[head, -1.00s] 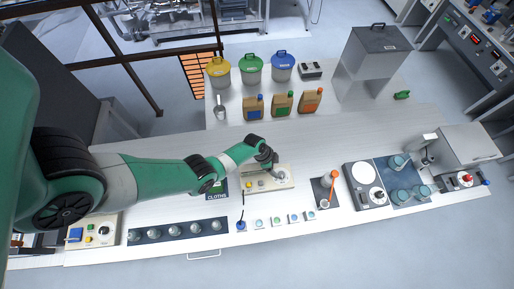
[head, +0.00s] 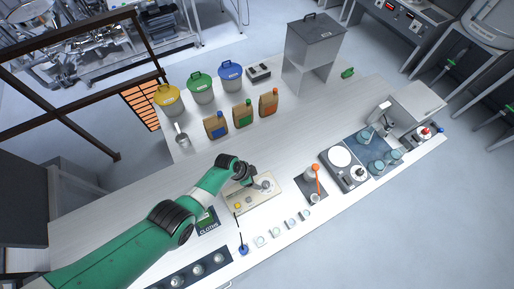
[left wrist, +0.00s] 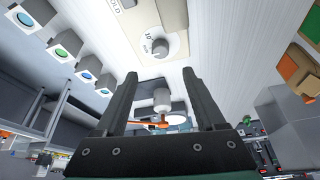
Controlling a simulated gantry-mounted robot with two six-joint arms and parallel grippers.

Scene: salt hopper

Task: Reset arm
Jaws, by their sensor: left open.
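My left arm reaches in from the lower left in the head view. Its gripper (head: 246,178) is at the upper edge of a beige control panel (head: 262,199) on the white bench. In the left wrist view the left gripper (left wrist: 159,74) has its two dark fingers apart with nothing held between them. A grey dial knob (left wrist: 158,47) on the panel shows beyond the fingertips, apart from them. The arm and gripper hide part of the panel in the head view. My right gripper is not in view.
Yellow (head: 169,101), green (head: 202,90) and blue (head: 231,78) lidded buckets stand behind several brown bags. A balance (head: 345,168), a blue mat with beakers and a grey hopper (head: 313,45) are to the right. Small coloured buttons (head: 275,233) line the front edge.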

